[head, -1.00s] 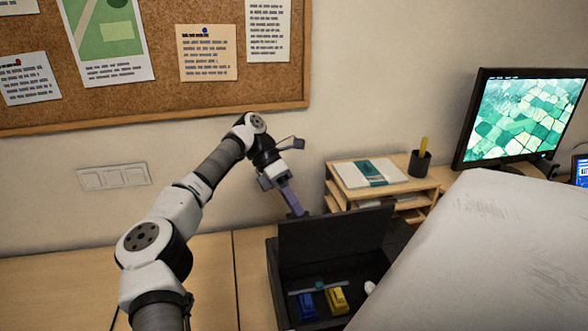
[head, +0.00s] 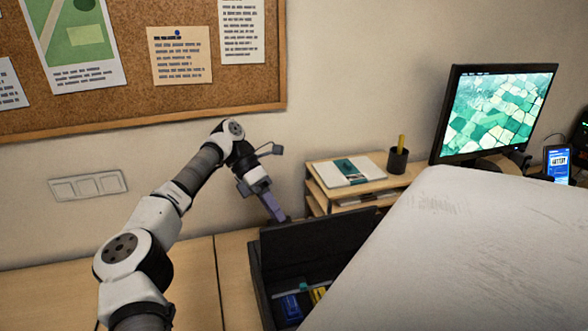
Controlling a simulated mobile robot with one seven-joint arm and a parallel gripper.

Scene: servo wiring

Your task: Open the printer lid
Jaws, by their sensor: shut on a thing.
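The printer is a black box (head: 257,290) on the desk at the bottom middle. Its dark lid (head: 315,243) stands raised, tilted up at the back of the opening. Inside, a blue cartridge (head: 290,306) shows, with a yellow cartridge (head: 318,293) partly hidden beside it. My gripper (head: 278,216) is at the upper left edge of the lid, its purple fingers pointing down. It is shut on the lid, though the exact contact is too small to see.
A large pale surface (head: 450,240) covers the lower right and hides the printer's right side. Behind the lid are a wooden shelf organizer (head: 315,192) with papers, a pen cup (head: 398,160) and a monitor (head: 497,112). The desk (head: 190,285) left of the printer is clear.

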